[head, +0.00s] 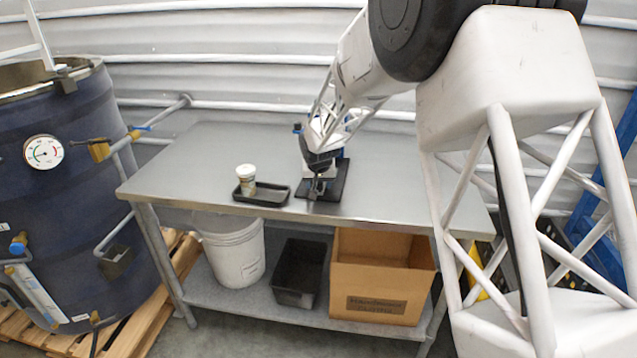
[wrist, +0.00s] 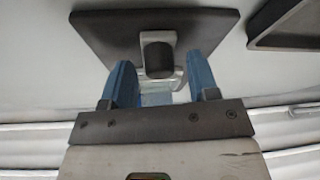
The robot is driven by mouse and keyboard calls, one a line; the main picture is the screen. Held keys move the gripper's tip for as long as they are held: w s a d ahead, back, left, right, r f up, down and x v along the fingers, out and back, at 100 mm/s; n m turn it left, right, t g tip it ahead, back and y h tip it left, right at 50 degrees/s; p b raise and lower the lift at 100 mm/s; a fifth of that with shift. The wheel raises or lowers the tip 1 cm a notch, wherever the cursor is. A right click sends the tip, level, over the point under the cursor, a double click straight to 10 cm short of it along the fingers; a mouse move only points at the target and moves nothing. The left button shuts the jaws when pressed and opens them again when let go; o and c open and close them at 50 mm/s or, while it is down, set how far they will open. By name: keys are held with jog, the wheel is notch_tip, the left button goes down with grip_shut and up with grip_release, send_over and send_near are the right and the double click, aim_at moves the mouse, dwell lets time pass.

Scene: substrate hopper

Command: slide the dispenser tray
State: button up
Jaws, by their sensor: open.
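The dispenser (head: 330,165) stands on a dark square base plate (head: 335,188) near the middle of the metal table, mostly hidden behind my arm in the head view. In the wrist view its base plate (wrist: 100,30) lies at the top, with a pale metal piece carrying a dark rounded knob (wrist: 157,58) in front. I cannot tell which part is the sliding tray. My gripper (wrist: 160,72) is open. Its two blue fingers stand on either side of the pale piece and knob, with visible gaps. In the head view my gripper (head: 318,182) is small and its fingers are hard to make out.
A shallow black tray (head: 272,199) holding a white-lidded cup (head: 247,178) sits left of the dispenser; its corner shows in the wrist view (wrist: 292,44). A bucket (head: 235,255), a dark bin (head: 298,272) and a cardboard box (head: 380,280) are below. The tabletop's left side is clear.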

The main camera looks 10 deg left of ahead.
grip_shut()
jog(key=shift+w+d, duration=0.15)
jog(key=shift+w, duration=4.8)
grip_release()
jog(key=shift+v, duration=3.9)
jog(key=shift+d+r, duration=0.1)
jog(key=shift+d, duration=0.05)
